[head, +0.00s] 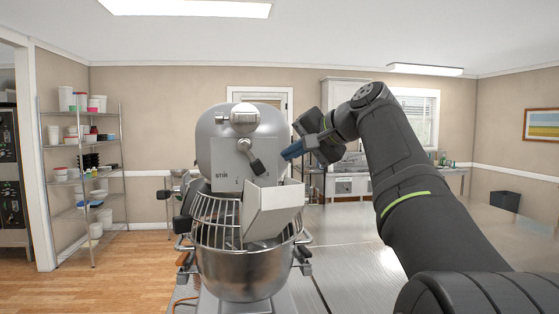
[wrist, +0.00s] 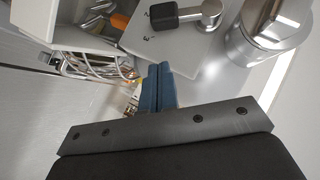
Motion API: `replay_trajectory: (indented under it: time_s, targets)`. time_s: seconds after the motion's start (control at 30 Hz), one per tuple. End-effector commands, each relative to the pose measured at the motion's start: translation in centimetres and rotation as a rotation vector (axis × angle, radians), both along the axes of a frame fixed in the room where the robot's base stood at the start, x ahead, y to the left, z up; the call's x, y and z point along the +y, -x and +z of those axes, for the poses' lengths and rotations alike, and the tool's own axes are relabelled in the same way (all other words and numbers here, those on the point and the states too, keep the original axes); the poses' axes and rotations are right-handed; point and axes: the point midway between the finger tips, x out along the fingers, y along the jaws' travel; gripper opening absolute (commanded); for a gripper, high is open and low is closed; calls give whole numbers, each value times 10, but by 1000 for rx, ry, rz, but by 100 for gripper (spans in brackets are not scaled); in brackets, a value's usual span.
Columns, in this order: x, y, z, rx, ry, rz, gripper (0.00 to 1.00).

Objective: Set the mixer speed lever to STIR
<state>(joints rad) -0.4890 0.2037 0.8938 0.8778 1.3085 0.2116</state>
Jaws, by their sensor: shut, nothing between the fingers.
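The silver mixer (head: 215,135) stands in the middle of the head view. Its pale speed plate (head: 226,160) carries the word STIR at the left and further marks to the right. The speed lever (head: 257,167) has a dark knob and points down and to the right, away from STIR. In the wrist view the lever's dark knob (wrist: 177,17) and silver arm show at the top, above a number on the plate. My gripper (head: 288,155) is shut and empty, just right of the lever and apart from it. Its blue fingers (wrist: 157,88) are together in the wrist view.
A grey chute (head: 272,209) juts out below the lever, over the wire guard (head: 213,215) and steel bowl (head: 245,265). A metal table (head: 355,235) lies to the right. A shelf rack (head: 85,175) stands far left.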

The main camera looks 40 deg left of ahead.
Motion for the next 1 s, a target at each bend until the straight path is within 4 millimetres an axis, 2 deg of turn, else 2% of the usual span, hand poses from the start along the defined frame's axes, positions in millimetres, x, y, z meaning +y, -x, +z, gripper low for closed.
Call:
replay_trajectory:
  time_s: [0.03, 0.2, 0.33, 0.5, 0.63, 0.73, 1.0]
  targets:
    - [-14, 0, 6, -3, -2, -6, 0]
    - [-51, 4, 20, -1, -1, -5, 0]
    - [-72, 5, 28, -1, -1, -4, 0]
    - [-88, 7, 34, -1, 0, -1, 0]
    - [-89, 11, 34, -9, 14, 1, 26]
    - [-80, 23, 28, -42, 68, 3, 45]
    - [-52, 76, 2, -270, 338, -7, 45]
